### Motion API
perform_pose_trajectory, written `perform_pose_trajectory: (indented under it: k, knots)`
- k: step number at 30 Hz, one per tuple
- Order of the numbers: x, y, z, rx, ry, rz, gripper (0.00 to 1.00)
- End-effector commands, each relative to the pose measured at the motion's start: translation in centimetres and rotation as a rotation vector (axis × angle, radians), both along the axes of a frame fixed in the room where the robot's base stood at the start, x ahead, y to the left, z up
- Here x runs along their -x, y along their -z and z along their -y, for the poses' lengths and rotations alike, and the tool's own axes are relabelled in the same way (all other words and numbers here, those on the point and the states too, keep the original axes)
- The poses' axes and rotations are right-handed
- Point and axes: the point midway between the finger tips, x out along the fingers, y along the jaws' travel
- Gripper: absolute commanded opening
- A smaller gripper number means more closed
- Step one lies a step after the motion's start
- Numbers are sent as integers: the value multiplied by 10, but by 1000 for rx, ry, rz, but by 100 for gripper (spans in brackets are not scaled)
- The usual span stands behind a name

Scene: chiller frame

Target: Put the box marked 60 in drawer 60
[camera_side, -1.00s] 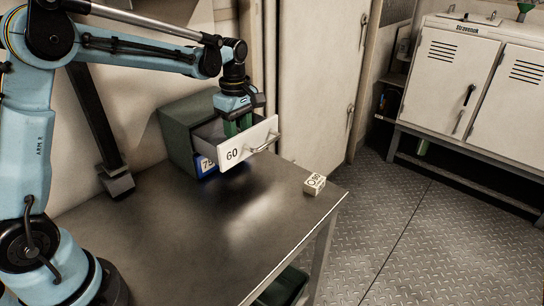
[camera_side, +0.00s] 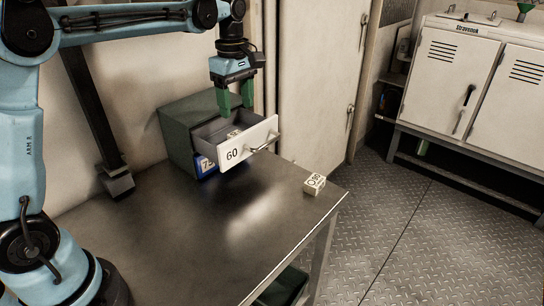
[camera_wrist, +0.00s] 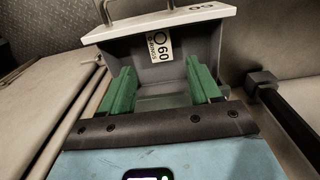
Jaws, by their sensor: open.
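The drawer marked 60 (camera_side: 262,134) is pulled out of the green cabinet (camera_side: 178,135). A small pale box marked 60 (camera_wrist: 162,46) lies inside it, close to the front panel in the wrist view. In the side view, only part of that box (camera_side: 234,133) shows past the drawer's edge. My gripper (camera_side: 236,105) is above the drawer, pointing down, with its green fingers apart and nothing between them. In the wrist view, the open fingers (camera_wrist: 162,82) frame the drawer's inside, apart from the box.
Another small pale box (camera_side: 314,183) sits on the metal table (camera_side: 180,240) near its right edge; its mark is hard to read. A lower drawer with a blue label (camera_side: 206,165) is under the open one. The table's front is clear.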

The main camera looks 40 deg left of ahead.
Motion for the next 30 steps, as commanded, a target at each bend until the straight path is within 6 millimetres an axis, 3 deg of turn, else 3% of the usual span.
perform_pose_trajectory:
  k: [6, 15, 23, 30]
  knots:
    - [0, -30, 0, 0, 0, 0, 63]
    - [7, -43, 4, -4, 63, 24, 63]
    - [50, -41, 24, -63, 481, 183, 63]
    - [99, -17, 43, -192, 925, 336, 63]
